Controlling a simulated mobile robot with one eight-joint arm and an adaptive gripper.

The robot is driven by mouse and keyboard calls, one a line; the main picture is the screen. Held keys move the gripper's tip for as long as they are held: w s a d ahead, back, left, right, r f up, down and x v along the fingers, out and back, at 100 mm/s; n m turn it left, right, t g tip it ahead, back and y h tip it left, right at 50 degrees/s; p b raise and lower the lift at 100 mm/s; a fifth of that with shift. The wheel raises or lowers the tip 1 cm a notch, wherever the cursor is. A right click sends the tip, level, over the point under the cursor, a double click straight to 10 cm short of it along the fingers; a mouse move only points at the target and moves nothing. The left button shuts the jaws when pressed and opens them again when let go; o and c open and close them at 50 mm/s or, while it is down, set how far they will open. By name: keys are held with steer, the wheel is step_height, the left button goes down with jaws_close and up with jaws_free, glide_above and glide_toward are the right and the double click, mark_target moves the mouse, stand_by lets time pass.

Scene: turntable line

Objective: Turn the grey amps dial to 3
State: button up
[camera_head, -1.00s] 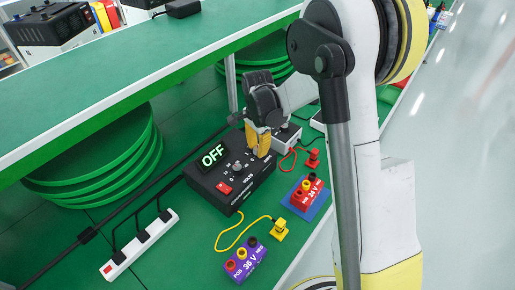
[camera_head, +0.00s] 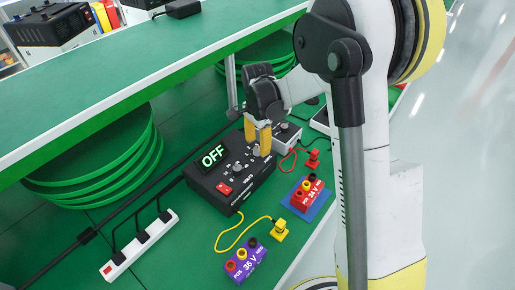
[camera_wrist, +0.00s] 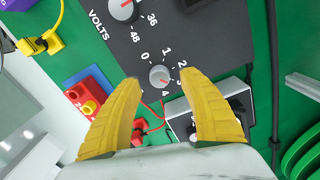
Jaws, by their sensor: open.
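The grey amps dial (camera_wrist: 160,77) is a small round knob on the black power supply (camera_head: 212,195). The wrist view shows a scale from 0 to 4 around it. A small red mark shows on the knob, but I cannot read its setting surely. My gripper (camera_head: 257,149) is over the dial, with its yellow fingers pointing down. In the wrist view the open fingers (camera_wrist: 159,79) are on either side of the dial, with gaps to it. I cannot tell how far down the fingertips reach. The supply's display (camera_head: 213,156) reads OFF.
The volts dial (camera_wrist: 122,9) and a red switch (camera_head: 224,188) are on the same panel. A grey device (camera_wrist: 205,115) stands beside the supply. A purple 36 V block (camera_head: 246,262) and a red 24 V block (camera_head: 307,193) are nearby. A green shelf (camera_head: 150,60) overhangs the back.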

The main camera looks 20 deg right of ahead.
mark_target(258, 149)
step_height(258, 149, up, 10)
stand_by(0.3)
steer(key=shift+f, duration=0.1)
steer(key=s+r+n+t, duration=0.3)
steer(key=s+r+n, duration=0.4)
steer(key=s, duration=0.4)
steer(key=s+n+t, duration=0.4)
steer(key=s+n, duration=0.3)
steer(key=s, duration=0.4)
steer(key=shift+d+r, duration=0.1)
